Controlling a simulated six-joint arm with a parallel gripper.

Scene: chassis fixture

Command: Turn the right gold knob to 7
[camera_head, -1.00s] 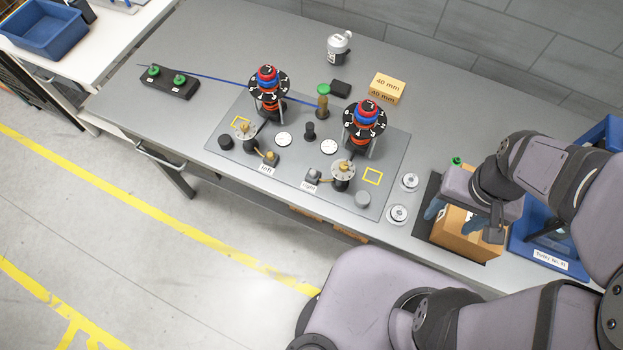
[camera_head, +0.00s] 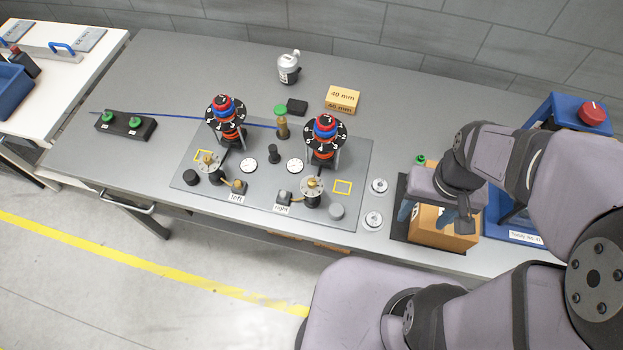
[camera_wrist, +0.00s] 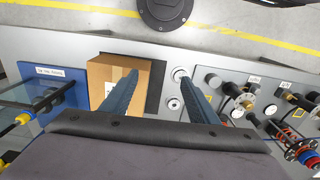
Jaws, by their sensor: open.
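The right gold knob (camera_head: 312,184) sits on a pale round dial on the grey fixture plate (camera_head: 360,165), just right of the small "right" label (camera_head: 282,209). Its pointer reading is too small to make out. It also shows in the wrist view (camera_wrist: 244,101), right of my fingers. A similar left gold knob (camera_head: 209,162) stands farther left. My gripper (camera_head: 437,215) is open and empty, to the right of the plate and above a cardboard box (camera_head: 432,239). In the wrist view my two blue-grey fingers (camera_wrist: 157,76) are wide apart.
Two towers with numbered black discs (camera_head: 326,129) (camera_head: 225,108) rise behind the knobs. Metal round parts (camera_head: 379,186) lie between plate and box.

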